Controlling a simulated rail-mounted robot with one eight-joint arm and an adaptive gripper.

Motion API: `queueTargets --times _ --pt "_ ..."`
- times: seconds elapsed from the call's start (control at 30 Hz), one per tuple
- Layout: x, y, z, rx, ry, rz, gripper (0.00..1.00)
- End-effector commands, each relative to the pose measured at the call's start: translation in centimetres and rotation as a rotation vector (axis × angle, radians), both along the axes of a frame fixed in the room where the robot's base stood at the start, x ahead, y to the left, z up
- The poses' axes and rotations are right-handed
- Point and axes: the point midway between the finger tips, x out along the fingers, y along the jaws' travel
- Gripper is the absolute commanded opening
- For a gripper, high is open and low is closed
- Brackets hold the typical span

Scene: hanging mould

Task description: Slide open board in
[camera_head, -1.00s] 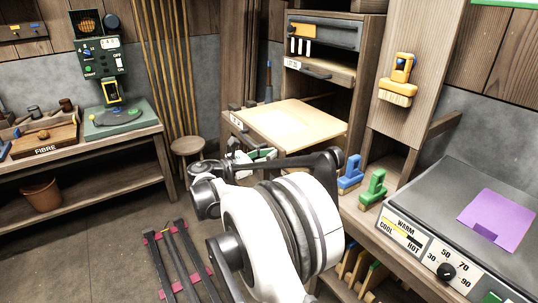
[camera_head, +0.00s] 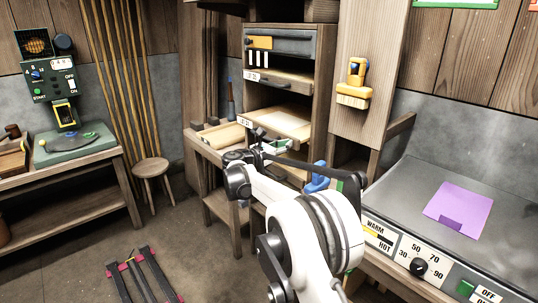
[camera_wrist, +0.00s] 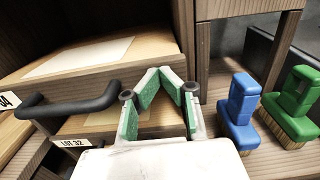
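A light wooden board (camera_head: 285,122) with a pale sheet on it sits in the cabinet bay under the upper handled board. In the wrist view a handled board (camera_wrist: 120,55) with a pale sheet shows its front face, with a black bar handle (camera_wrist: 70,105) and a label ending in 4. Below it lies another tan surface (camera_wrist: 110,118) with a label LOT 32. My gripper (camera_wrist: 160,70) has green pads with tips drawn together and nothing visible between them. It is at the front right of the handled board; contact is unclear. In the head view my gripper (camera_head: 280,146) is partly hidden by its own links.
A blue brush (camera_wrist: 238,112) and a green brush (camera_wrist: 297,105) stand on the shelf to the right. A yellow brush (camera_head: 354,82) hangs on the post. A hotplate with a purple sheet (camera_head: 462,208) is at right. A stool (camera_head: 152,175) and open floor lie left.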

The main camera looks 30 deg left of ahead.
Motion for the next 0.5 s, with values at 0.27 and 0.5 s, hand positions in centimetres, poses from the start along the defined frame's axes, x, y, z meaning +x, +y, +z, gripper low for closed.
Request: queueTargets --times 0.27,0.5 --pt "4.1 -1.6 0.0 0.000 0.000 0.000 0.00" --pt "5.0 -1.9 0.1 0.000 0.000 0.000 0.00"
